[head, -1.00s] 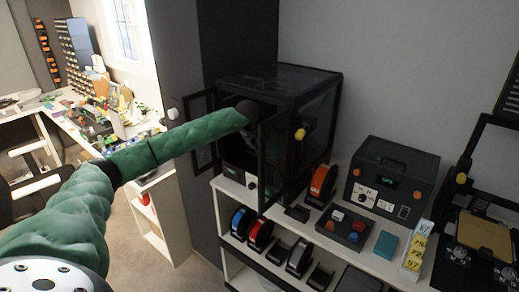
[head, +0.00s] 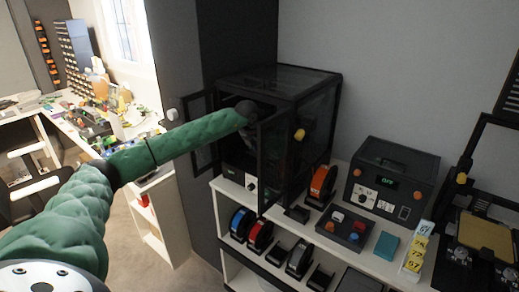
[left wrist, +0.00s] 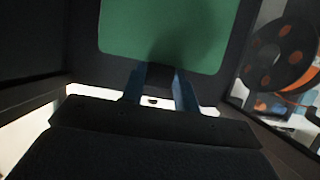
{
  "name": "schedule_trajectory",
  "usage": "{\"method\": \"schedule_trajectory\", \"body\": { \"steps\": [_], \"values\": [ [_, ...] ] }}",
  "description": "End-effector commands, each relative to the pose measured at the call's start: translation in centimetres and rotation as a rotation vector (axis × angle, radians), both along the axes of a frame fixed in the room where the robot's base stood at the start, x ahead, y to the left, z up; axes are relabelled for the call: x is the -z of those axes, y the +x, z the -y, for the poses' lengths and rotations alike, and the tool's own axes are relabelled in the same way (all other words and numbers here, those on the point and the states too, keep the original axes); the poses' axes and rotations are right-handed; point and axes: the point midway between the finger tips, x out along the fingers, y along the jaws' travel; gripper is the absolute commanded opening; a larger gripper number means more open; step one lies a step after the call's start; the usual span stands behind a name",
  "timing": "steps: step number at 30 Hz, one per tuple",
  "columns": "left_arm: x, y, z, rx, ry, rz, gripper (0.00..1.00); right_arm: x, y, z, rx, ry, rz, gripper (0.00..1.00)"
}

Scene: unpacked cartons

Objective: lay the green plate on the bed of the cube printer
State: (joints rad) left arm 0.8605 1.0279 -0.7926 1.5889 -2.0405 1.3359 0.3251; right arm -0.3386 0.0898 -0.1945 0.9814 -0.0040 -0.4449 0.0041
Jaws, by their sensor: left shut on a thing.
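The cube printer (head: 318,103) is a black-framed box with clear panels, and its front doors stand open. My left arm reaches in through the doorway, and the gripper itself is hidden inside in the head view. In the left wrist view the green plate (left wrist: 165,25) lies ahead of my left gripper (left wrist: 160,85). The gripper's bluish fingers are shut on a dark tab at the plate's near edge. A dark surface surrounds the green; I cannot tell whether the plate touches the bed. My right gripper is not in view.
The open door (head: 271,160) stands close to my forearm's right side. An orange spool (head: 322,184), a button box (head: 345,227) and a dark control unit (head: 391,180) stand on the shelf to the right. More spools sit on the shelf below. Another printer (head: 485,235) is at the far right.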

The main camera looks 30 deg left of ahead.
Motion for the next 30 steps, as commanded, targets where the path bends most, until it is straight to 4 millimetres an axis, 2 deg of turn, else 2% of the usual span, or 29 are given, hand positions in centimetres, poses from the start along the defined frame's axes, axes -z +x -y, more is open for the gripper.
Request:
{"method": "schedule_trajectory", "body": {
  "steps": [30],
  "values": [
    [2.3,0.0,0.0,0.000,0.000,0.000,0.00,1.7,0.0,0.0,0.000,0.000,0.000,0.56]
  ]
}}
